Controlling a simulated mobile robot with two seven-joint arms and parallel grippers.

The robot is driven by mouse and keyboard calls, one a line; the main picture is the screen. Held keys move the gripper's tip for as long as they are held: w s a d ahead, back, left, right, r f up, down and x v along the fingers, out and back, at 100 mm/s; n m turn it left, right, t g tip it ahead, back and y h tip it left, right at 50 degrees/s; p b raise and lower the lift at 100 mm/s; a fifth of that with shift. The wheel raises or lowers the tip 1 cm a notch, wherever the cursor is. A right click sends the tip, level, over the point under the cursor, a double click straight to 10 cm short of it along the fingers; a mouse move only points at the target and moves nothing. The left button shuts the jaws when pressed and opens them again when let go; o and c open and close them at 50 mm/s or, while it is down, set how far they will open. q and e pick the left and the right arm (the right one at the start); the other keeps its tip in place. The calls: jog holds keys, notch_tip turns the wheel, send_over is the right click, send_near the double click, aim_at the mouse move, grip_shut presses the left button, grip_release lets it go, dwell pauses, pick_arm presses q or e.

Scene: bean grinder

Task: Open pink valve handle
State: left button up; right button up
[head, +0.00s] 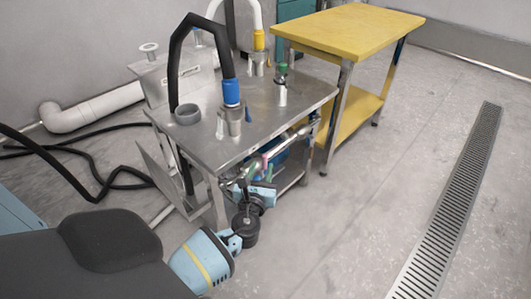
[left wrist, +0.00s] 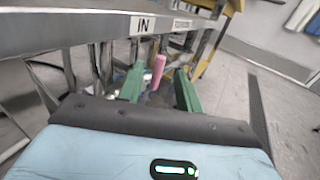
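The pink valve handle (left wrist: 158,72) shows in the left wrist view as a small upright cylinder, ahead and between the two green fingers of my left gripper (left wrist: 158,88). The fingers are apart with a gap around the handle in the picture; I cannot tell whether they reach it in depth. In the head view the pink handle (head: 265,163) is a small patch on the pipework at the front side of the steel table. My left gripper (head: 255,178) is beside it, low at the table's front edge, its fingers partly hidden. My right gripper is not in view.
The steel table (head: 262,118) carries hoses with a blue coupling (head: 231,92) and a yellow coupling (head: 259,40). An "IN" label (left wrist: 142,25) is on its edge. A yellow table (head: 350,28) stands behind right. The floor right, with a drain grate (head: 455,195), is clear.

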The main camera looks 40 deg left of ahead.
aim_at(264, 159)
pick_arm(q)
jog(key=b+x, duration=0.1)
jog(key=x, duration=0.5)
jog(key=shift+w+a+f+b, duration=0.1)
jog(key=shift+w+a+b, duration=0.05)
jog(key=shift+w+b, duration=0.2)
jog(key=shift+w+a, duration=0.2)
jog(key=shift+w, duration=0.1)
jog(key=c, duration=0.7)
grip_shut()
